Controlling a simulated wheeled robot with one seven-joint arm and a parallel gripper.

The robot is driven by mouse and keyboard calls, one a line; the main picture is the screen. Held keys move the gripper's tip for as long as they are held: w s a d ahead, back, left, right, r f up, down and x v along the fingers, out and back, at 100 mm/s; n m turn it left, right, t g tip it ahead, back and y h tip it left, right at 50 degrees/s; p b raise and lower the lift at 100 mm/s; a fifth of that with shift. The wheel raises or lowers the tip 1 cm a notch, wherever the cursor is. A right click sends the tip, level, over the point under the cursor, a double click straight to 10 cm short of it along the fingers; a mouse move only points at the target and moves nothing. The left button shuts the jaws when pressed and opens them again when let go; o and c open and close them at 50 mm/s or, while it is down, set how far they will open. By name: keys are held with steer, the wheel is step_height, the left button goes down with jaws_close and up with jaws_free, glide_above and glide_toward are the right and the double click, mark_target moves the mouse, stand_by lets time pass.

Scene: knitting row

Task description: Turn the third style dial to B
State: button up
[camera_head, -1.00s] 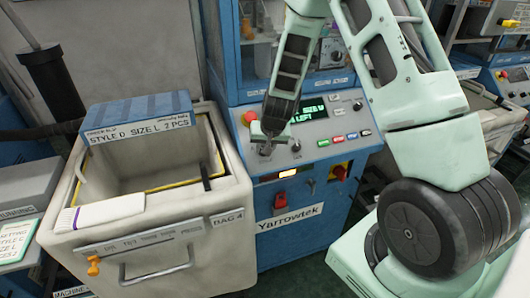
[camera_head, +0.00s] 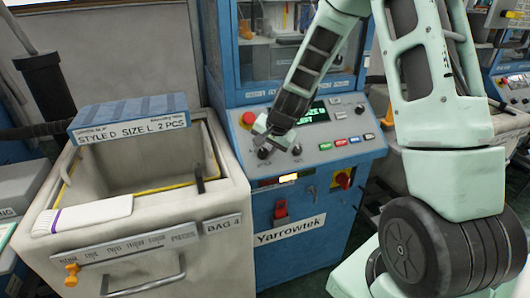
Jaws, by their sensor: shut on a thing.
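The blue Yarrowtek machine has a sloped grey control panel (camera_head: 340,128) with a small green-lit display (camera_head: 313,114). My gripper (camera_head: 264,146) reaches down to the left part of the panel, tilted, and is shut on a dark dial (camera_head: 263,153) there. The fingers and wrist hide much of that dial, and I cannot read its pointer or letters. A second dark dial (camera_head: 296,150) sits just to the right, free of the gripper. The display text is too small and partly covered to read fully.
A red stop button (camera_head: 249,118) on a yellow base stands close left of my gripper. Several coloured buttons (camera_head: 340,142) lie to the right. A cream bin (camera_head: 225,190) with a blue-topped sign (camera_head: 130,112) stands left of the machine.

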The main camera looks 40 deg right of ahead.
steer(key=o, duration=1)
steer(key=shift+c, duration=0.2)
steer(key=v, duration=1.7)
steer(key=shift+r+p, duration=0.2)
steer(key=shift+p, duration=0.25)
steer(key=shift+s, duration=0.1)
